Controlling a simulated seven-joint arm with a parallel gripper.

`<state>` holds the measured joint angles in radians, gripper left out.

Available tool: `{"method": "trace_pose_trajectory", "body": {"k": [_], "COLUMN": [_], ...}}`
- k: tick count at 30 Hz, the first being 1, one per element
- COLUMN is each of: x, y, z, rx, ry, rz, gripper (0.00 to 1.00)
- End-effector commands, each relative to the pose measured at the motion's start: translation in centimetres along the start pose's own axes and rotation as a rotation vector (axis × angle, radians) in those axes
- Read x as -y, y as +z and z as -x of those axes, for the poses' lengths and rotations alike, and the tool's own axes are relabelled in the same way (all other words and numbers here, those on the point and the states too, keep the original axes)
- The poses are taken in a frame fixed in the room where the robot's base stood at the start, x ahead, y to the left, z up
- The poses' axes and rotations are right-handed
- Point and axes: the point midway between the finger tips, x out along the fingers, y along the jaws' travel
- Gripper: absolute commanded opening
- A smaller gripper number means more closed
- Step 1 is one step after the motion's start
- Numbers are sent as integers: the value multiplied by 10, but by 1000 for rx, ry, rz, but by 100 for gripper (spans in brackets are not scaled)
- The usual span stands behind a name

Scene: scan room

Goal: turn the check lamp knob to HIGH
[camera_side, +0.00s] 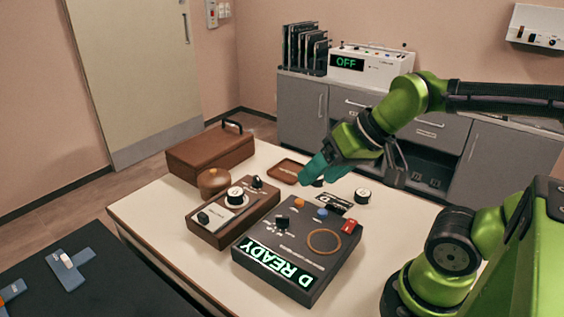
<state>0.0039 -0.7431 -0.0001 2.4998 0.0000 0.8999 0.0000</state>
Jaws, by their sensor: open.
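I cannot read which knob is labelled check lamp. A brown wooden control box (207,229) on the table carries a black-topped knob on a pale round dial (235,197), plus smaller dark controls. The dark console (317,275) to its right has a black knob (282,222), an orange button, a blue button and a red switch; its lit display reads READY after a letter D. My gripper (312,175), with teal fingers, is open above the table behind the console, apart from both knobs. It partly hides a small dark item (318,183). No HIGH mark is legible.
A brown case (210,152), a round wooden pot (213,181), a small brown tray (284,172) and a black-topped round piece (362,196) stand on the table. A white unit (372,65) reading OFF sits on the back cabinet. The table's right side is fairly clear.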

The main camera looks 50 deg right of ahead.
Motion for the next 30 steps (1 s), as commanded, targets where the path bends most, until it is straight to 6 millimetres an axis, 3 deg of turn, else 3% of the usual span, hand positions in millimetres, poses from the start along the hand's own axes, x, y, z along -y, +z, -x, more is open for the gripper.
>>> {"method": "trace_pose_trajectory", "body": {"k": [2,5,11,17,25,30], "x": [-5,-6,-6,-16,-49,-60], "y": [1,-14,-78,-143,-218,-249], "z": [-9,-21,-49,-90,-154,-167], "rx": [35,73,186,338,570,663], "ry": [21,54,137,180,136,52], "rz": [-14,-29,79,339,800,1105], "gripper": [62,62,62,62,62,62]}}
